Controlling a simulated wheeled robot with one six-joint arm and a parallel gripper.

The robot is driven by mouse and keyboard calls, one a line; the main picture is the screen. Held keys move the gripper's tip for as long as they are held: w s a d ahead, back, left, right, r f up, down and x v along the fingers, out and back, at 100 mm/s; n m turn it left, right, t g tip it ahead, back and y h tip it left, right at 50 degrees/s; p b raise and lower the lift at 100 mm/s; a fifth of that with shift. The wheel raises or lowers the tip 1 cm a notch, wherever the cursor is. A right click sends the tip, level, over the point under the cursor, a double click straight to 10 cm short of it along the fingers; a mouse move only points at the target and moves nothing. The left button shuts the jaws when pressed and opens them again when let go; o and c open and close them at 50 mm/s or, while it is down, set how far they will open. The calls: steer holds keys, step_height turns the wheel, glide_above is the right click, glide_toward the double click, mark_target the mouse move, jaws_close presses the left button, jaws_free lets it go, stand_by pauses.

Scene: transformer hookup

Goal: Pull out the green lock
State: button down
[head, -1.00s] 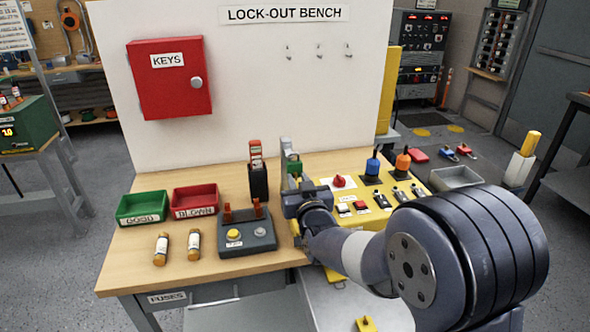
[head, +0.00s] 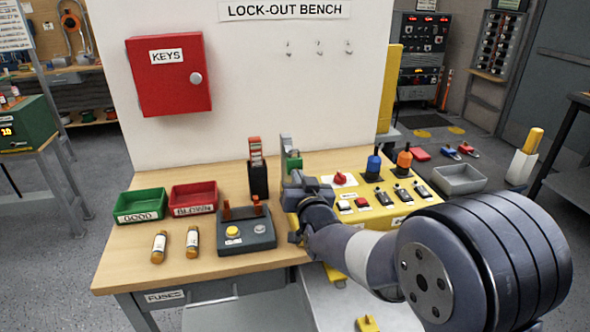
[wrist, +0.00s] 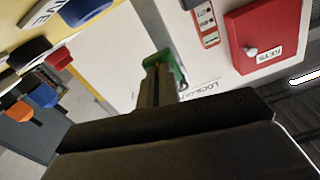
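The green lock (head: 293,163) is at the upright grey metal piece (head: 286,143) at the back left of the yellow panel. In the wrist view the green lock (wrist: 177,70) shows just past the narrow grey fingers. My gripper (head: 297,178) is right in front of the lock, low over the panel's left end. In the wrist view the fingers of my gripper (wrist: 156,80) overlap the lock and hide part of it. The gap between them does not show, so I cannot tell whether they grip it. The lock's shackle is not clear.
The yellow panel (head: 400,222) carries a red knob (head: 340,178), a blue (head: 374,163) and an orange plug (head: 404,158). The white back board (head: 290,90) stands behind. A fuse tester (head: 246,233) sits at the left.

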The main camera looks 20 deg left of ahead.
steer(key=shift+m+b, duration=2.3)
steer(key=shift+m, duration=0.1)
steer(key=c, duration=1.6)
jaws_free()
steer(key=shift+c, duration=0.2)
steer(key=shift+b+v, duration=1.1)
steer(key=shift+v, duration=1.8)
steer(key=v, duration=1.1)
